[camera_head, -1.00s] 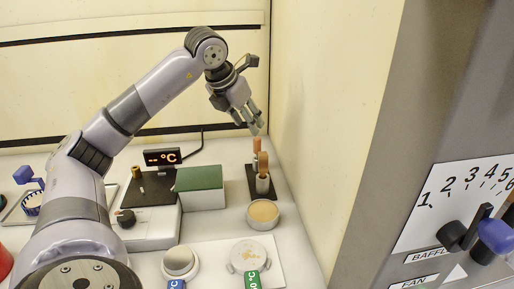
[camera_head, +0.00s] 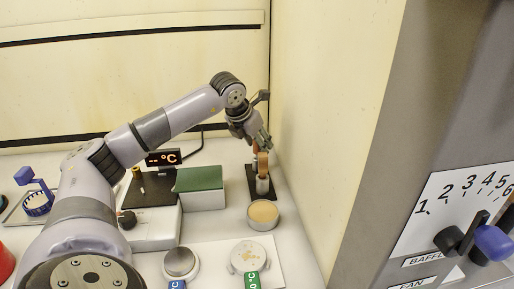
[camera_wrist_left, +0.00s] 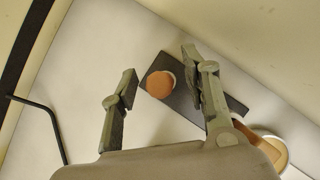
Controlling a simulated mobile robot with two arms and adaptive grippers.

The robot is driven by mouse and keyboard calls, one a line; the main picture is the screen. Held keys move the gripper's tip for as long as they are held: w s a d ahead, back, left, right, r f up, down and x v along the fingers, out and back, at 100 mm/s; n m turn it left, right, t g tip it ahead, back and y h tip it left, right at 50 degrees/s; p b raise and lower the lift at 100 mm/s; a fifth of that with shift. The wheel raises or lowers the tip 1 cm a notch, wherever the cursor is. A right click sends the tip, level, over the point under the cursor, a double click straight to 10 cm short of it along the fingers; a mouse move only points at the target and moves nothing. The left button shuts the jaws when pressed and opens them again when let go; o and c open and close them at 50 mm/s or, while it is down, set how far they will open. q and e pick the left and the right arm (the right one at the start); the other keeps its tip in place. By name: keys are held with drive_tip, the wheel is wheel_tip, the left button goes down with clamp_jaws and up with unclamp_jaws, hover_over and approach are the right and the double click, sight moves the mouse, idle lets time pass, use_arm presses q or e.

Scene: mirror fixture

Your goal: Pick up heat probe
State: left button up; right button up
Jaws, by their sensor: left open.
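Two brown-handled tools stand upright on a narrow black base (camera_head: 251,183) by the right wall; neither is labelled as the heat probe. The nearer handle (camera_head: 263,162) sits in a pale metal sleeve. The farther one is mostly hidden by my left gripper (camera_head: 260,143) in the head view. In the left wrist view, a round orange-brown handle top (camera_wrist_left: 160,84) shows beyond and between the spread fingers of my left gripper (camera_wrist_left: 159,65). The nearer handle (camera_wrist_left: 243,130) is partly hidden behind the right finger. My left gripper is open and empty. My right gripper is not in view.
A round dish (camera_head: 263,214) with tan contents stands just in front of the base. A green-topped box (camera_head: 200,185) and a °C display (camera_head: 163,157) stand to the left. The wall (camera_head: 325,110) is close on the right.

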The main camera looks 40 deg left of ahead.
use_arm(q)
drive_tip(key=shift+c, duration=0.5)
clamp_jaws()
drive_tip(key=shift+r, duration=0.15)
